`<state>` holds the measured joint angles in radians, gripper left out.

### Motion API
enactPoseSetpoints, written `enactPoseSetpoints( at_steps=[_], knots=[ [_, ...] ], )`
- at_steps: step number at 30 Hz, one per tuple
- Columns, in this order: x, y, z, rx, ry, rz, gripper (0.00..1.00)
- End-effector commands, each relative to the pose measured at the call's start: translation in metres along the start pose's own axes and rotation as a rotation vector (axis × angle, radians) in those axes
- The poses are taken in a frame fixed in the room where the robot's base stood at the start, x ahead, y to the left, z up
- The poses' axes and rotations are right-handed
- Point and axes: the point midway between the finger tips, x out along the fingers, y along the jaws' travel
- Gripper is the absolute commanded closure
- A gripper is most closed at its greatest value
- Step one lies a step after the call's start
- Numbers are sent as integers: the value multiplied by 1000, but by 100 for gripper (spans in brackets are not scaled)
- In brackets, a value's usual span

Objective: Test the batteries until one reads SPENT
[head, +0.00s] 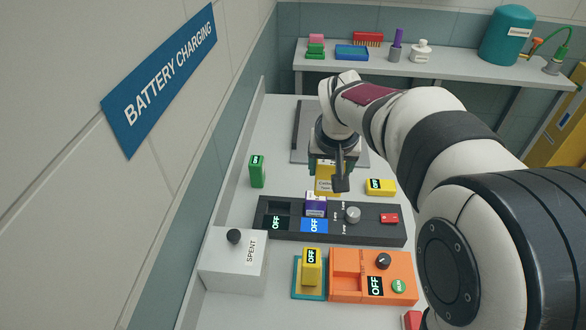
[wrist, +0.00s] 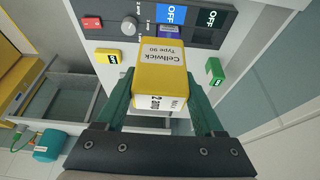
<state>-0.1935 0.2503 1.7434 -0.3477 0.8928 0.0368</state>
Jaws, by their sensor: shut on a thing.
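My gripper (head: 327,165) is shut on a yellow battery (head: 325,184), held above the far side of the dark charger. In the wrist view, the green fingers of my gripper (wrist: 163,92) flank this battery (wrist: 167,66), which reads "Cellwick Type 90". The dark charger (head: 375,234) has two OFF displays, a knob and a red button. A purple battery (head: 316,204) stands in its blue-marked bay; the left bay looks empty. An orange tester (head: 345,289) shows OFF, with a dark knob and green button. A grey box (head: 225,272) is marked SPENT.
A green block (head: 257,171) and a yellow block (head: 380,187), both marked OFF, stand behind the charger. Another yellow block (head: 311,268) marked OFF stands on a teal pad beside the tester. A wall borders the left; a shelf (head: 445,73) stands behind.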

Motion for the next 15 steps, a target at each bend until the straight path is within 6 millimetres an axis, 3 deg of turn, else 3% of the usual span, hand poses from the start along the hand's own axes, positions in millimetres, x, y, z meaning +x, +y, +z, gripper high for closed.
enactPoseSetpoints(
  at_steps=[3,7,15],
  knots=[
    [-29,29,24,27,5,10,100],
    [-48,52,58,134,2,56,100],
    [-39,65,89,521,0,219,100]
  ],
)
